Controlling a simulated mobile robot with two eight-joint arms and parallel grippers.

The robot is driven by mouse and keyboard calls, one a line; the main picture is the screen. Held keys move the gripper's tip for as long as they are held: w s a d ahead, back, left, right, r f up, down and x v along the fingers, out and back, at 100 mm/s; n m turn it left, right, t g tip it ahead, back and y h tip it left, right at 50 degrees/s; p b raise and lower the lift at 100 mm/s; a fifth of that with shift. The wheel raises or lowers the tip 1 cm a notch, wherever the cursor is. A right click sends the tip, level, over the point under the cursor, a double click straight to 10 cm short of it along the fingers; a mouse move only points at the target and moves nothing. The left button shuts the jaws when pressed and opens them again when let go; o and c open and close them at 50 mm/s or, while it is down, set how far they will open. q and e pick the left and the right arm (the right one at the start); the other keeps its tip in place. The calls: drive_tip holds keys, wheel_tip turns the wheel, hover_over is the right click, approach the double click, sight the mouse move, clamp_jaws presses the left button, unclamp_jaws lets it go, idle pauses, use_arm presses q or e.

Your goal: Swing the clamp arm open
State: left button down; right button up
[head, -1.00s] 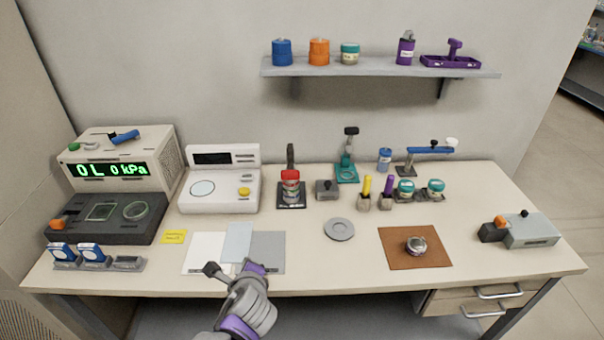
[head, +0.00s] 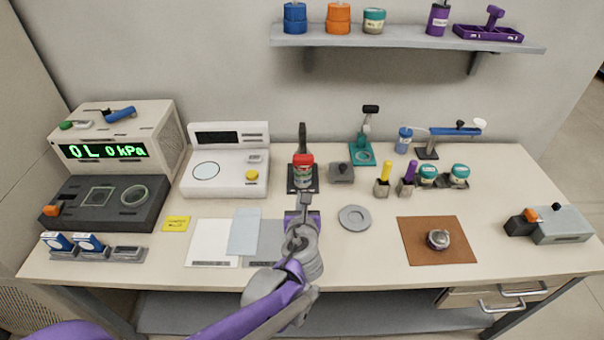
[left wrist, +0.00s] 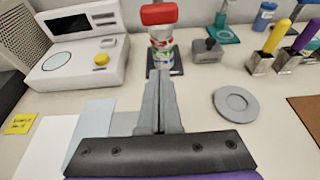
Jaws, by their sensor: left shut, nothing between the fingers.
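A small stand with a black base (head: 293,187) and a dark upright post (head: 302,135) stands at the back middle of the table. It holds a short stack of jar-like pieces (head: 303,176). A red block-like part (head: 303,160), perhaps the clamp arm, lies over the stack; it also shows at the top of the left wrist view (left wrist: 159,14). My left gripper (head: 304,197) is shut and empty, pointing at the stand from the front. In the left wrist view its fingertips (left wrist: 158,74) overlap the stand's near edge; I cannot tell whether they touch. My right gripper is not in view.
A white scale (head: 225,182) stands left of the stand and a small grey block (head: 341,173) right of it. A grey round dish (head: 355,218) and a brown mat (head: 420,250) lie to the right. Papers (head: 244,230) lie beside my arm. A shelf (head: 400,38) hangs above.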

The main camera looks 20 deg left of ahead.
use_arm(q)
drive_tip(key=w+a+p, duration=0.1)
drive_tip(key=w+a, duration=0.1)
drive_tip(key=w, duration=0.7)
drive_tip(key=shift+a+r, duration=0.35)
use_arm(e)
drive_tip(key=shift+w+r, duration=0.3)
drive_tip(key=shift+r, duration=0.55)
